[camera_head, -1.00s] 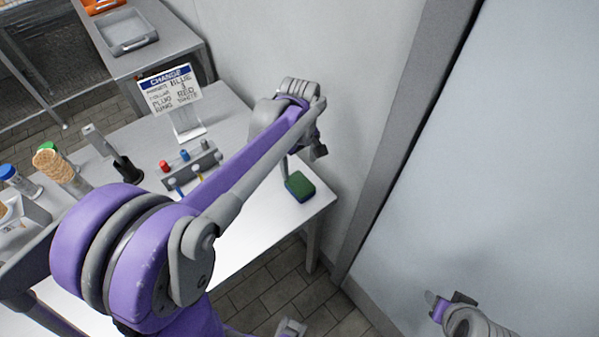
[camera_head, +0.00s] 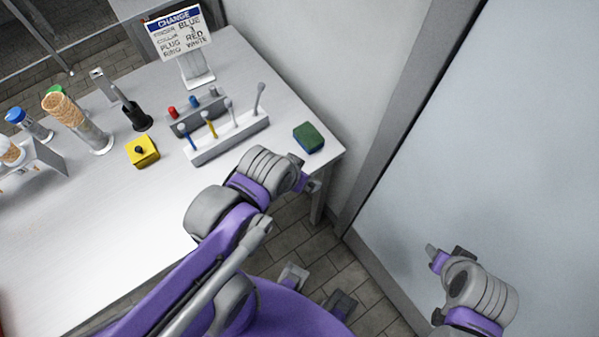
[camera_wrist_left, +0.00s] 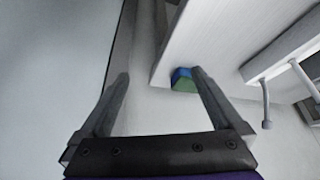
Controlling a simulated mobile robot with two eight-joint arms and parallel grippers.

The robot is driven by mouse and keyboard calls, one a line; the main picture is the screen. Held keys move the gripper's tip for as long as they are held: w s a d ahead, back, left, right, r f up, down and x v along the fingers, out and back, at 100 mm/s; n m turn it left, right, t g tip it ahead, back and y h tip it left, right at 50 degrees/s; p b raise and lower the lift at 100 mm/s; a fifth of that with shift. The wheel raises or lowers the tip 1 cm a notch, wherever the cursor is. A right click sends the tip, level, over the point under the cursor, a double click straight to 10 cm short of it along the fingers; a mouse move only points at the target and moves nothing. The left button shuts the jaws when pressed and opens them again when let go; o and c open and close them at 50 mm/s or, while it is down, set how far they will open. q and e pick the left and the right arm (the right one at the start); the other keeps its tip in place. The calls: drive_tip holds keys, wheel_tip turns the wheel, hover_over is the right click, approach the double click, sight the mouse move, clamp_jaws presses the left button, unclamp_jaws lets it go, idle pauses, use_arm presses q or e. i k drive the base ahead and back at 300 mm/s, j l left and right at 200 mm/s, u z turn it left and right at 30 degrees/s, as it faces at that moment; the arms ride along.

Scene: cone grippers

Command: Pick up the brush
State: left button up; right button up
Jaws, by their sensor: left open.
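No object is plainly a brush; the likeliest are several thin round-ended sticks (camera_head: 230,110) standing in a white rack (camera_head: 231,139). I cannot tell which one is the brush. Rack (camera_wrist_left: 281,48) and sticks (camera_wrist_left: 265,101) also show in the left wrist view, right of the fingers. My left gripper (camera_head: 312,183) is off the table's front right edge, apart from the rack. The left wrist view shows its fingers (camera_wrist_left: 165,74) open with nothing between them. My right gripper (camera_head: 449,252) is near the pale panel at right; its jaw state is unclear.
A green-and-blue block (camera_head: 309,137) lies at the table's right corner and shows beyond my left fingers (camera_wrist_left: 184,79). A yellow block (camera_head: 143,151), a black holder (camera_head: 138,116), a cone (camera_head: 64,109) and a sign (camera_head: 180,32) stand on the table (camera_head: 110,225). Its front is clear.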

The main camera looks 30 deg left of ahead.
sight(115, 89)
drive_tip(key=u, duration=1.9)
drive_tip(key=i+j+u, duration=0.35)
drive_tip(key=j, duration=0.25)
